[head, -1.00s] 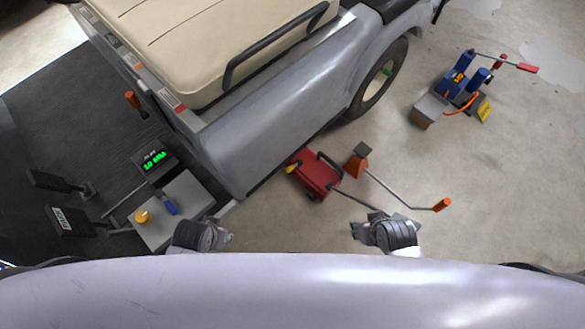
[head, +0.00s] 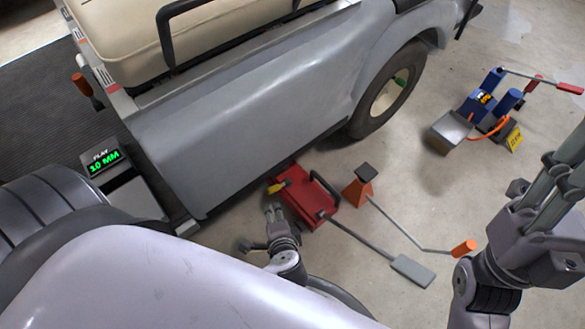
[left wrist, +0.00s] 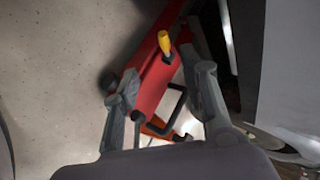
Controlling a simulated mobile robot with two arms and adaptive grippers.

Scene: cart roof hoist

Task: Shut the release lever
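A red floor jack (head: 318,207) stands on the floor beside the grey cart. A short yellow-handled lever (head: 276,188), which I take for the release lever, sticks out from its near-left end. In the left wrist view the yellow lever (left wrist: 164,42) rises from the red body (left wrist: 152,88), beyond my fingertips. My left gripper (head: 275,212) is just below the lever in the head view, close to the jack. Its fingers (left wrist: 166,75) are spread, with nothing held between them.
The grey cart (head: 250,125) overhangs the jack's far side. An orange stand (head: 361,188) and a long handle ending in a grey pad (head: 412,270) lie to the right. A blue tool (head: 480,105) stands farther right. A display (head: 104,160) reads 10 MM.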

